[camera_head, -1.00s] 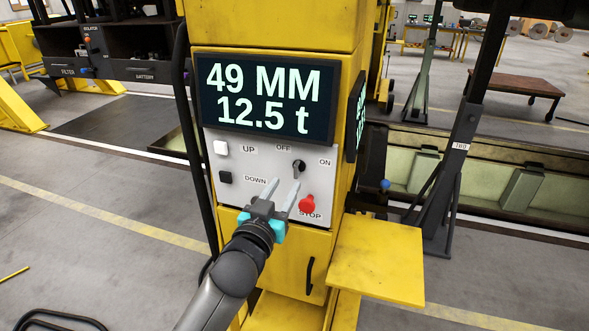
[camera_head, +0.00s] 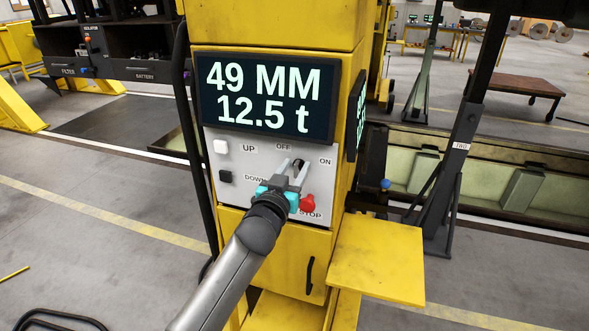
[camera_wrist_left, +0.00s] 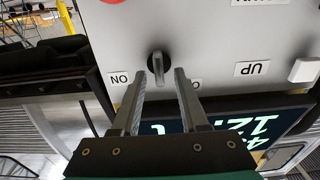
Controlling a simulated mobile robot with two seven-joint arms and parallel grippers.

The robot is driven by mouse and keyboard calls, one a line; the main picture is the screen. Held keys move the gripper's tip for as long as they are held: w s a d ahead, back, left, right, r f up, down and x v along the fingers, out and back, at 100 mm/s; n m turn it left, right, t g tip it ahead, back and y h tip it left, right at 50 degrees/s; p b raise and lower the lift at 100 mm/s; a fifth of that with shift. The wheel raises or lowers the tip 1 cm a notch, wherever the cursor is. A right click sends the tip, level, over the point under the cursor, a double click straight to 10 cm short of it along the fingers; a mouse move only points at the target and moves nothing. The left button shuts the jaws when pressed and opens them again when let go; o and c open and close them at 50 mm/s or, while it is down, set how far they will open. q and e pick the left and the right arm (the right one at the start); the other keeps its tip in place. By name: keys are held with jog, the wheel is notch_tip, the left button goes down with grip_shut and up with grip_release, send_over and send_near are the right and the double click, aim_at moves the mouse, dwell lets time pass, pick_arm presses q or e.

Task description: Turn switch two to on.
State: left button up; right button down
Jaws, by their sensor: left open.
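A rotary switch (camera_head: 298,165) with a dark knob and grey lever sits on the grey control panel (camera_head: 237,166) of a yellow cabinet, between OFF and ON labels. My left gripper (camera_head: 296,164) is open, with its fingertips at either side of the switch. In the left wrist view the panel looks upside down. There the switch lever (camera_wrist_left: 158,67) stands about vertical, between and just beyond the open fingertips (camera_wrist_left: 157,73). I cannot tell whether the fingers touch it. A finger covers part of the OFF label. My right gripper is not in view.
A red STOP button (camera_head: 308,203) lies just below right of the gripper. A white UP button (camera_head: 221,147) and black DOWN button (camera_head: 225,177) are at left. The display (camera_head: 265,97) reads 49 MM, 12.5 t. A yellow shelf (camera_head: 375,260) juts out at lower right.

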pick_arm(q)
grip_shut()
dwell(0.3)
jog(key=shift+m, duration=0.4)
jog(key=m, duration=0.4)
jog(key=shift+s+d+f+m+p, duration=0.1)
jog(key=shift+d+m+p, duration=0.15)
jog(key=shift+m+p, duration=0.15)
jog(key=m, duration=0.6)
jog(key=shift+s+d+f, duration=0.1)
jog(key=shift+d+f, duration=0.15)
jog(key=shift+m, duration=0.3)
grip_release()
jog(key=shift+s, duration=0.1)
